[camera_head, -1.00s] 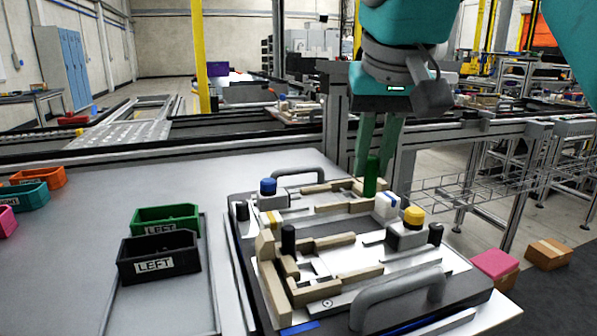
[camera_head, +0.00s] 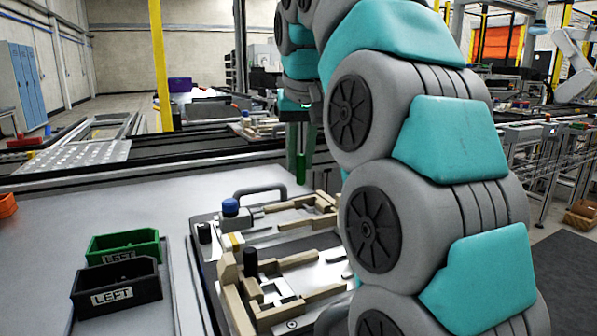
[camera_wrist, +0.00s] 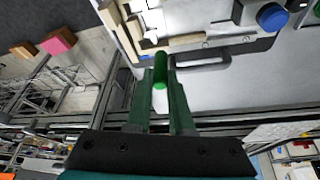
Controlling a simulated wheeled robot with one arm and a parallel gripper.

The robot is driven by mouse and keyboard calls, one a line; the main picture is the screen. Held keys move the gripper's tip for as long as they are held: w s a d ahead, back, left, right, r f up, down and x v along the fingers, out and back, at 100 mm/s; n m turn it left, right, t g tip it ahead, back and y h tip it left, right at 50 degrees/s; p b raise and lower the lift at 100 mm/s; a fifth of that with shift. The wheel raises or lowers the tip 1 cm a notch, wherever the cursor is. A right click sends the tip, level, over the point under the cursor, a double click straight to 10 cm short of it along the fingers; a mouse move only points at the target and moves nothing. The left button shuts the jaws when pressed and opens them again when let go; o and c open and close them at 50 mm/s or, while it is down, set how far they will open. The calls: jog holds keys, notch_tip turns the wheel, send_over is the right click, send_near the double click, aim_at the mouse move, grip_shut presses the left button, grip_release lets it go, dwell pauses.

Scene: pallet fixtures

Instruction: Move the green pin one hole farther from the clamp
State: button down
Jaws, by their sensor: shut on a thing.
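The green pin (camera_head: 301,167) is upright between the fingers of my gripper (camera_head: 300,140), near the back edge of the pallet fixture (camera_head: 262,238). In the wrist view the pin (camera_wrist: 160,72) lies between the two green fingers of my gripper (camera_wrist: 160,97), which are shut on it. Its far end appears clear of the fixture, though the gap is hard to judge. A blue-knobbed block (camera_head: 230,208) stands at the fixture's back left; I cannot tell whether it is the clamp. My arm hides the fixture's right side and the yellow-knobbed part. The pin holes cannot be made out.
A black pin (camera_head: 250,262) and several tan blocks stand on the fixture. A metal handle (camera_head: 262,190) rises at its back edge. Green (camera_head: 124,246) and black (camera_head: 117,284) bins sit to the left. The table behind them is clear.

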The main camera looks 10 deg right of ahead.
aim_at(300, 179)
jog(key=shift+w+f, duration=0.15)
jog(key=shift+w, duration=0.3)
jog(key=shift+s+f, duration=0.1)
jog(key=shift+f, duration=1.55)
jog(key=shift+f, duration=0.4)
jog(key=shift+f, duration=0.2)
jog(key=c, duration=0.8)
grip_release()
